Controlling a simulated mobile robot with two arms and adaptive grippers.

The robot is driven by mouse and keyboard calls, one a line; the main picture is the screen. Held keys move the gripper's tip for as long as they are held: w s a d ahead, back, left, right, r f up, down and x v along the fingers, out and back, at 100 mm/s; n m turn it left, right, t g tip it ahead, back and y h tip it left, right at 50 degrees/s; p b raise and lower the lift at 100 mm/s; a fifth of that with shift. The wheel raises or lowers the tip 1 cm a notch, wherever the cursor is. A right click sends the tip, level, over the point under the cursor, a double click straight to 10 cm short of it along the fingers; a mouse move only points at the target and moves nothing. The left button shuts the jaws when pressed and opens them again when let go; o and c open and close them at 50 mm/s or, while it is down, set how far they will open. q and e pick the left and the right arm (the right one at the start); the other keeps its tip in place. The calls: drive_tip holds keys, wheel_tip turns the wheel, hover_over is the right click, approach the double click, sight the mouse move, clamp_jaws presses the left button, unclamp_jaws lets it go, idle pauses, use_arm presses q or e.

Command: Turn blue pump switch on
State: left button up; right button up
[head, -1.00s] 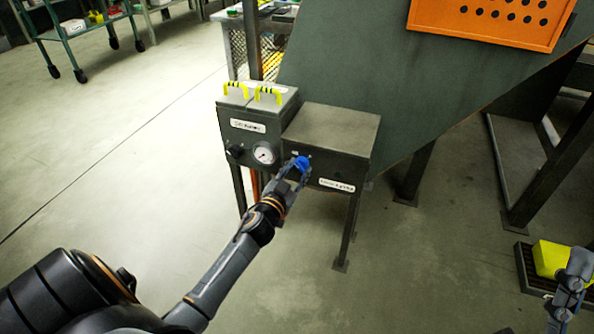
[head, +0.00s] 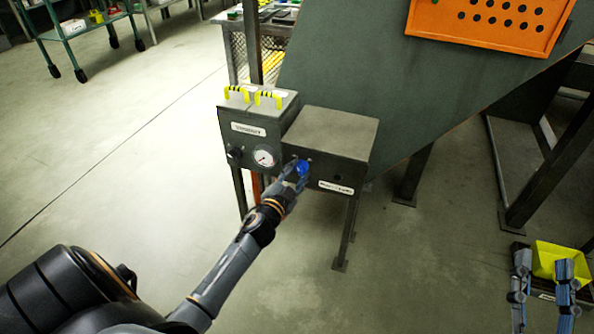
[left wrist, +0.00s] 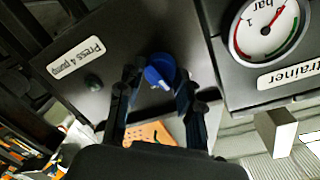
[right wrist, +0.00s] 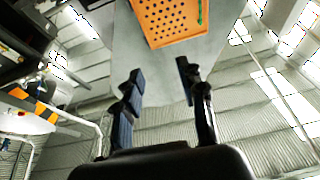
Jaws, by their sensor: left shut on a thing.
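The fingers partly cover the knob in the head view. My right gripper (head: 543,270) is open and empty at the lower right, and it also shows in the right wrist view (right wrist: 160,80).
A grey box with a pressure gauge (head: 264,157) and yellow handles (head: 268,98) adjoins the pump box on the left. A dark hole or button (left wrist: 93,82) sits beside the label. A yellow container (head: 556,258) is behind my right gripper.

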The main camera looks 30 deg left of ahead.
use_arm(q)
drive_tip(key=m, duration=0.2)
drive_tip(key=shift+r+m+p, duration=0.1)
drive_tip(key=shift+m+p, duration=0.25)
drive_tip(key=shift+m, duration=0.85)
drive_tip(key=shift+m+g+y, duration=0.3)
drive_tip(key=shift+m, duration=0.9)
drive_tip(key=shift+m+p, duration=0.35)
drive_tip(key=shift+m, duration=1.15)
use_arm(e)
wheel_tip(320, 180, down, 7)
drive_tip(key=w+g+h, duration=0.1)
drive_tip(key=g, duration=0.3)
drive_tip(key=shift+d+h, duration=0.3)
drive_tip(key=shift+h, duration=0.1)
use_arm(q)
drive_tip(key=o, duration=1.1)
drive_tip(key=shift+o, duration=0.2)
drive_tip(key=shift+d, duration=0.1)
drive_tip(key=f+v, duration=0.1)
drive_tip(key=v, duration=1.1)
drive_tip(key=shift+r, duration=0.45)
